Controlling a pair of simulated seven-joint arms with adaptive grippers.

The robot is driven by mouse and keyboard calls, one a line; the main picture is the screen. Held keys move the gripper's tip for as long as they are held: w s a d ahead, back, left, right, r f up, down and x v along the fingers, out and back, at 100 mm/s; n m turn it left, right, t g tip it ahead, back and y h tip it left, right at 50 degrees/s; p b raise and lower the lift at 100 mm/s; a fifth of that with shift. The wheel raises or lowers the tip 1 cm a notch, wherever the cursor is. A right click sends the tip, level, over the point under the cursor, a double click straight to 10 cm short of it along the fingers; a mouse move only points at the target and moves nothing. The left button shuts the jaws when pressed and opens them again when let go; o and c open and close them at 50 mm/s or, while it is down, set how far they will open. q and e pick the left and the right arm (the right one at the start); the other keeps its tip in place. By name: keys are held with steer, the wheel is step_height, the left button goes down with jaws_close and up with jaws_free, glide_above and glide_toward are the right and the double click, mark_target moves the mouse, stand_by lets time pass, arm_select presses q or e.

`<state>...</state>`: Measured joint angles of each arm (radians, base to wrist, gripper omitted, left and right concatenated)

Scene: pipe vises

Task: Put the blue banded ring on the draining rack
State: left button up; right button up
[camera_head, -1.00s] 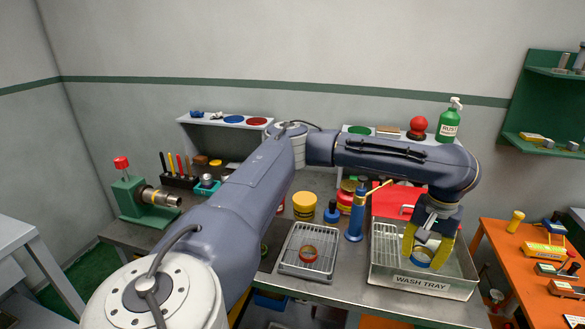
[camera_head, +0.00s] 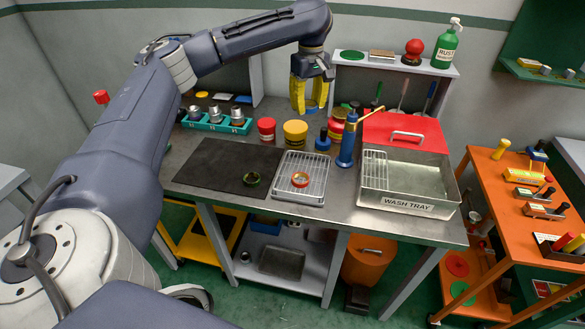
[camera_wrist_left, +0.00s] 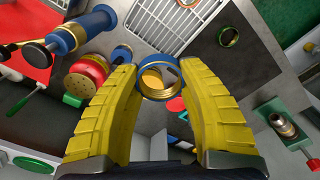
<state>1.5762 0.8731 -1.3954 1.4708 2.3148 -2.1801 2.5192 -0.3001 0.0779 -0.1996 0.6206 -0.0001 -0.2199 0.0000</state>
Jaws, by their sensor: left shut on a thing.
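My left gripper (camera_head: 311,104) is shut on the blue banded ring (camera_wrist_left: 158,62), holding it between its yellow fingertips. In the head view it is high above the back of the bench. In the wrist view the ring's opening faces the camera, and a yellow disc shows through it. The draining rack (camera_head: 317,190) is a wire grid in a pale tray on the bench, below and in front of the gripper. A red-orange ring (camera_head: 300,180) lies on it, and the rack is partly seen in the wrist view (camera_wrist_left: 176,35). My right gripper is out of view.
A dark mat (camera_head: 210,165) with a green ring (camera_head: 252,178) lies left of the rack. A yellow tub (camera_head: 295,134), a blue bottle (camera_head: 322,140) and a tall blue pump (camera_head: 348,145) stand behind and beside it. The wash tray (camera_head: 410,203) is at the right.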

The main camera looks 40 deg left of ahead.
mark_target(306, 161)
arm_select(q)
step_height(306, 161, down, 20)
steer(key=shift+r, duration=0.1)
stand_by(0.8)
steer(key=o, duration=1.2)
steer(key=shift+f, duration=0.25)
step_height(306, 161, up, 12)
steer(key=shift+d+r, duration=0.1)
steer(key=shift+r, duration=0.05)
